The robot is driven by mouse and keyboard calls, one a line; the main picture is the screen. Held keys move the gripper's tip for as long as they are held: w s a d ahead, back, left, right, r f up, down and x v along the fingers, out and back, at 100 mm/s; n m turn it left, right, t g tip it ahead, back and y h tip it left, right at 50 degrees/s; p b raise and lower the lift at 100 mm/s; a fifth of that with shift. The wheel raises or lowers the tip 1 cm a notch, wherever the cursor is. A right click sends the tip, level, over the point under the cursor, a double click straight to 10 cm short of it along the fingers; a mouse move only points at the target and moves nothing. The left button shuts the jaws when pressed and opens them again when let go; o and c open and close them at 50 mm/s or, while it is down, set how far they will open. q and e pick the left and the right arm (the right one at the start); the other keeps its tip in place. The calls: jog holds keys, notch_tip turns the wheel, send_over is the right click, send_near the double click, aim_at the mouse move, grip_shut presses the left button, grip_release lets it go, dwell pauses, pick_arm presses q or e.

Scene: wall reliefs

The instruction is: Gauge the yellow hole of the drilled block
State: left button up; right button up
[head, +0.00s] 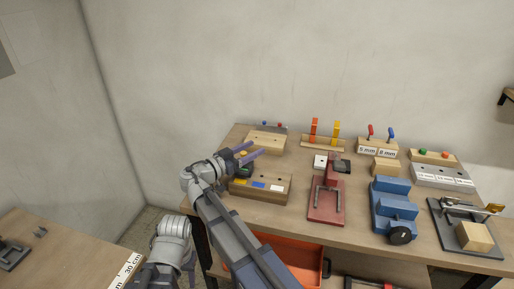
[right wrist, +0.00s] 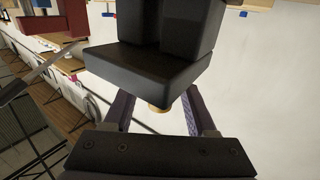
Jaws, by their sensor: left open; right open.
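The drilled block (head: 245,193) is a long wooden block at the left front of the far bench, with blue, yellow and white patches on top. Two gauges, red-handled (head: 370,130) and blue-handled (head: 392,132), stand in a labelled holder (head: 376,147). My left gripper is not in view.
Another wooden block (head: 265,143) lies behind my right gripper. A red stand (head: 326,205), a blue vise-like machine (head: 394,205) and a dark fixture (head: 450,235) occupy the bench to the right. The wall rises behind. An orange bin (head: 300,262) sits below.

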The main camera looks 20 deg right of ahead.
grip_shut()
dwell(0.3)
dwell(1.1)
